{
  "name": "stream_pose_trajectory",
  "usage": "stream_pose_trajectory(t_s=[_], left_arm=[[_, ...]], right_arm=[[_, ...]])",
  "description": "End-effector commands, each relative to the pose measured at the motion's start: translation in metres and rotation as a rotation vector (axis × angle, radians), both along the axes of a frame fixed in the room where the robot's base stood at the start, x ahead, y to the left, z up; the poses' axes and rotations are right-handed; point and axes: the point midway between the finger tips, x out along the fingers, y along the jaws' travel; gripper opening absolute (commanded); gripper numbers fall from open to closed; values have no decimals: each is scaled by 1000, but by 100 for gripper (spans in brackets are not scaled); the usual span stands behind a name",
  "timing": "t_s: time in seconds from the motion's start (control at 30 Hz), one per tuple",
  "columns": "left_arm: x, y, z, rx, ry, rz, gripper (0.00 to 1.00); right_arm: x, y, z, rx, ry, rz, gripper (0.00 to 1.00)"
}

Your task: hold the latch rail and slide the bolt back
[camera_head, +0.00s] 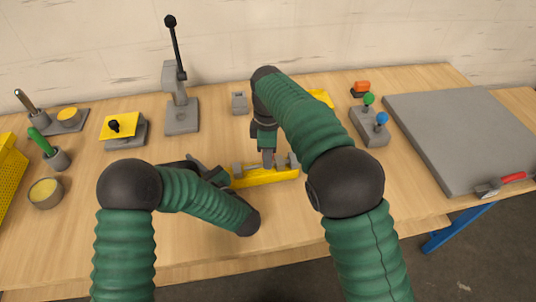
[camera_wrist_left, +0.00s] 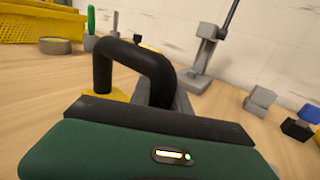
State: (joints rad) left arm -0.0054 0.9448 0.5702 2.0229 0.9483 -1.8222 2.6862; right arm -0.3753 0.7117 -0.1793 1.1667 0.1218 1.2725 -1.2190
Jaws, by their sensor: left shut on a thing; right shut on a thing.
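The yellow latch rail (camera_head: 268,178) lies on the wooden table in the middle of the head view, with grey blocks on top. My left gripper (camera_head: 226,176) is shut on the rail at its left end; my own forearm partly hides the grip. My right gripper (camera_head: 268,154) comes down from above and is shut on the grey bolt (camera_head: 269,161) between the blocks. The fingers cover much of the bolt. In the left wrist view my green hand fills the front, and the left gripper's closing point is hidden.
A grey lever press (camera_head: 181,112) stands behind the rail. A yellow-topped block (camera_head: 120,127) is at left, a joystick box (camera_head: 370,127) at right. A large grey plate (camera_head: 465,135) covers the right side. The table in front of the rail is partly clear.

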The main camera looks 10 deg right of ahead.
Motion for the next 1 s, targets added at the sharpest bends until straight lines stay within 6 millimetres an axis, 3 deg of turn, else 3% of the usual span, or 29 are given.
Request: stream_pose_trajectory(t_s=[0.73,1.0], left_arm=[[0,0,-1,0,3,0,0],[0,-1,-1,-1,2,-1,0]], right_arm=[[1,0,1,0,-4,-2,0],[-3,40,1,3,-3,3,0]])
